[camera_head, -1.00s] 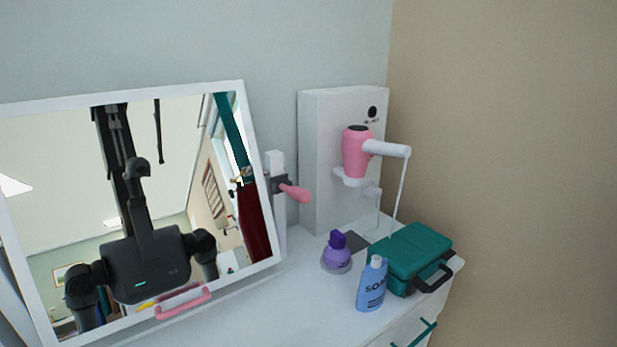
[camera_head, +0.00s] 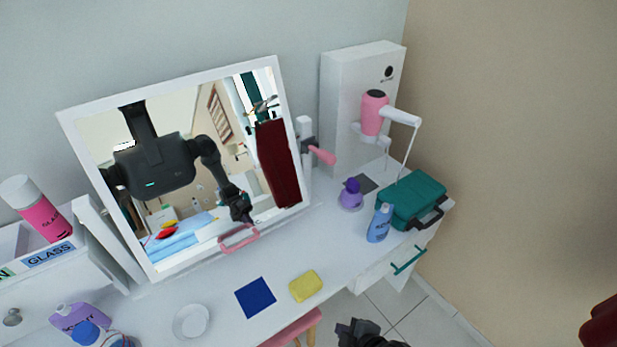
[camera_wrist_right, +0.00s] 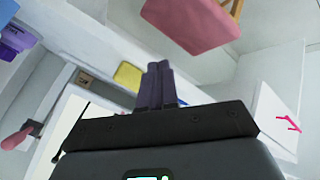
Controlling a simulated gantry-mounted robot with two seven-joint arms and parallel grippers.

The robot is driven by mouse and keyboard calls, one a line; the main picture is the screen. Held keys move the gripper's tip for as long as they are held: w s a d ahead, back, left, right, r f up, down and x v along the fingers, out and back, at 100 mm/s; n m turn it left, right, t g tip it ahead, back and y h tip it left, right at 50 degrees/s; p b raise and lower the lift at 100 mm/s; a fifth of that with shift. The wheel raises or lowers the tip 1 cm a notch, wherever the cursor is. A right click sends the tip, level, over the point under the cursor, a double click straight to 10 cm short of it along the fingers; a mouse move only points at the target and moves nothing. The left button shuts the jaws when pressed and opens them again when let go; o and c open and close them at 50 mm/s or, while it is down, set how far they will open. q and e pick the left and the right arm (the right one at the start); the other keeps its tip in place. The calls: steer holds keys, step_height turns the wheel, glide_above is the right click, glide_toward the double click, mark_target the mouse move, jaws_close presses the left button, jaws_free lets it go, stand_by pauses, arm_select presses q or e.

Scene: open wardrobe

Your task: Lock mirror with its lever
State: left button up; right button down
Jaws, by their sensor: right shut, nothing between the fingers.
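The mirror (camera_head: 190,170) stands tilted on the white dresser in a white frame, with a pink handle (camera_head: 238,239) at its lower edge. The pink lever (camera_head: 321,155) sticks out from a dark clamp on the white post at the mirror's right side. It also shows at the left edge of the right wrist view (camera_wrist_right: 17,138). My right gripper (camera_head: 358,328) is at the bottom of the head view, in front of the dresser and well apart from the lever. Its fingers (camera_wrist_right: 159,68) are shut and empty. My left gripper is not in direct view.
A hair dryer (camera_head: 374,112) on its stand, a purple bottle (camera_head: 351,195), a blue soap bottle (camera_head: 380,223) and a teal case (camera_head: 412,200) stand right of the lever. A blue cloth (camera_head: 255,297) and yellow sponge (camera_head: 306,286) lie in front. A pink stool (camera_head: 292,330) is below.

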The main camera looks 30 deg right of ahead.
steer(key=w+d+n+t+h, duration=0.1)
steer(key=w+d+n+t, duration=0.15)
steer(key=w+n, duration=0.3)
steer(key=n+t+h, duration=0.1)
steer(key=n+t, duration=1.1)
steer(key=n, duration=0.5)
glide_toward(322, 155)
steer(key=w+d+f, duration=0.1)
steer(key=w, duration=0.2)
steer(key=shift+w+d+r+b, duration=0.1)
steer(key=shift+w+r+b, duration=0.15)
steer(key=shift+r, duration=0.3)
